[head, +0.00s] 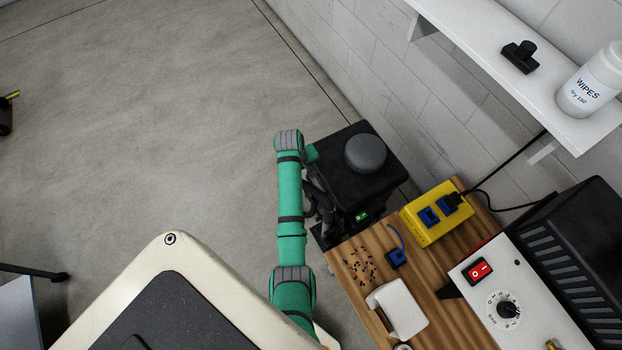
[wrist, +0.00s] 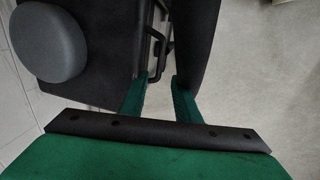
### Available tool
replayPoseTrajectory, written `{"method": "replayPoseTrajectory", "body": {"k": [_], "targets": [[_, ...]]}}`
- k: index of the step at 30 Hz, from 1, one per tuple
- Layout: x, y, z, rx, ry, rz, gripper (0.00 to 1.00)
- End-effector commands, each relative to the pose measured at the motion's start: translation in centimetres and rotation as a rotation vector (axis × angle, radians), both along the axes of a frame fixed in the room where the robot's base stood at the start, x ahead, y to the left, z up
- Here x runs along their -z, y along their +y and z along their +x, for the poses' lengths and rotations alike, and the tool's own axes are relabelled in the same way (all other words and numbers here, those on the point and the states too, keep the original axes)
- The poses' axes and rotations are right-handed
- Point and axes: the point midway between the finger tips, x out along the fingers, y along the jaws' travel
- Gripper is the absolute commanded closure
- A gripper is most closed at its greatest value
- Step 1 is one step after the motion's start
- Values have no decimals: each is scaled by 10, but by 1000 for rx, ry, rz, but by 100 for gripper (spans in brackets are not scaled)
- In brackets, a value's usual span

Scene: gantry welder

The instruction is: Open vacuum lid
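The vacuum is a black box (head: 342,168) with a round grey cap (head: 366,152) on top, beyond the wooden bench in the head view. It also shows in the wrist view as a dark body (wrist: 88,72) with the grey cap (wrist: 45,45) at left. A black bar handle (wrist: 157,50) stands out from its side. My gripper (wrist: 160,82) has two green fingers apart, just short of the handle. A dark panel (wrist: 194,45) is right of the handle; whether it is part of the lid I cannot tell.
The wooden bench (head: 440,277) holds a yellow socket box (head: 437,213), a white holder (head: 398,308) and a white machine with a red switch (head: 478,271). A wall shelf (head: 480,40) is above right. Open concrete floor lies left.

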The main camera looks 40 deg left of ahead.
Motion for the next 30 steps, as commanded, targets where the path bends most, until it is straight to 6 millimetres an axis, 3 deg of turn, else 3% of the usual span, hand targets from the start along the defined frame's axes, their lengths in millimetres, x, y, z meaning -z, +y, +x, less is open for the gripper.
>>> {"method": "replayPoseTrajectory", "body": {"k": [6,12,18,26,27,30], "targets": [[40,-4,7,2,3,-3,71],[67,-6,12,1,2,-1,71],[78,-5,14,0,0,0,71],[80,-6,14,0,0,0,71],[80,-6,14,0,0,0,73],[80,-6,14,0,0,0,97]]}}
